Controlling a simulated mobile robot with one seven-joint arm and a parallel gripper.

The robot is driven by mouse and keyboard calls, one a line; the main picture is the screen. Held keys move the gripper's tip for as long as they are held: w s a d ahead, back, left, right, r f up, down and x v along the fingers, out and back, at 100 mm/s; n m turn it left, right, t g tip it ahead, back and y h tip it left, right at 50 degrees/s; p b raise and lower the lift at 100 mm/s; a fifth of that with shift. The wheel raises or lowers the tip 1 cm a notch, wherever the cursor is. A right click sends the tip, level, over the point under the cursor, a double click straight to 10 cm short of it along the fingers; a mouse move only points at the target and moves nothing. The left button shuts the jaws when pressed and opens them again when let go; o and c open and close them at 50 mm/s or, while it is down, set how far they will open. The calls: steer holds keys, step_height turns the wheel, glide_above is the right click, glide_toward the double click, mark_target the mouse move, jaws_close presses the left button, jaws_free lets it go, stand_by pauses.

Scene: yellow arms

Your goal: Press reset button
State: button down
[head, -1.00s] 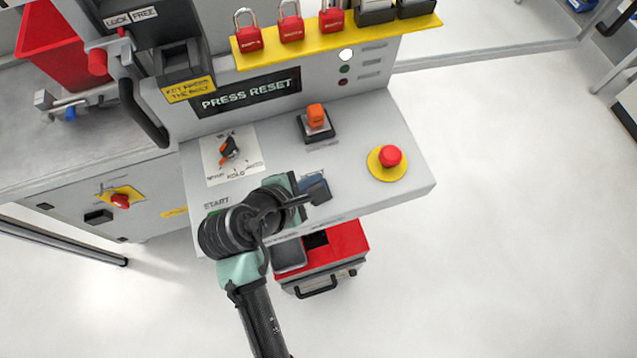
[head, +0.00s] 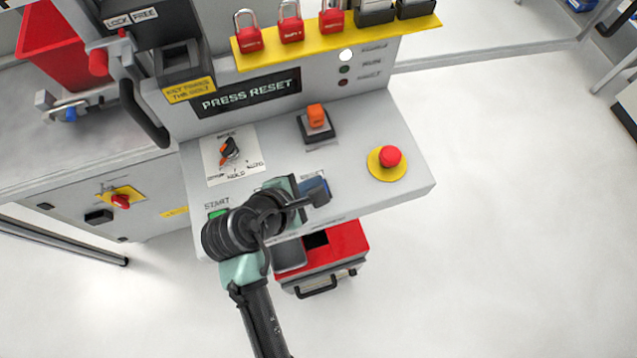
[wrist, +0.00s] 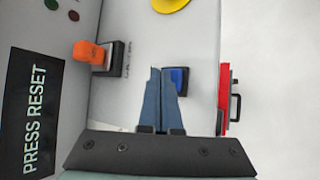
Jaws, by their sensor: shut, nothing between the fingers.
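The reset button is likely the blue square button (head: 319,187) on the sloped grey panel; in the head view my wrist partly covers it and its label. In the wrist view the blue button (wrist: 179,80) sits in a dark frame just right of my fingertips. My gripper (wrist: 161,70) is shut and empty, with its two blue-grey fingers together and their tips beside the button. In the head view my gripper (head: 310,192) is over the front of the panel. I cannot tell whether the fingers touch the button. The display (head: 246,95) reads "PRESS RESET".
An orange switch (head: 316,116) stands behind the blue button. A red mushroom button (head: 390,156) on yellow is to the right. A rotary selector (head: 228,150) and green start button (head: 217,214) are left. A red toolbox (head: 344,246) stands below the panel's front edge.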

steer(key=shift+f, duration=0.5)
stand_by(0.7)
steer(key=shift+r, duration=0.15)
steer(key=shift+r+p, duration=0.8)
steer(key=shift+p, duration=0.25)
step_height(320, 180, up, 5)
steer(key=p, duration=0.6)
stand_by(0.4)
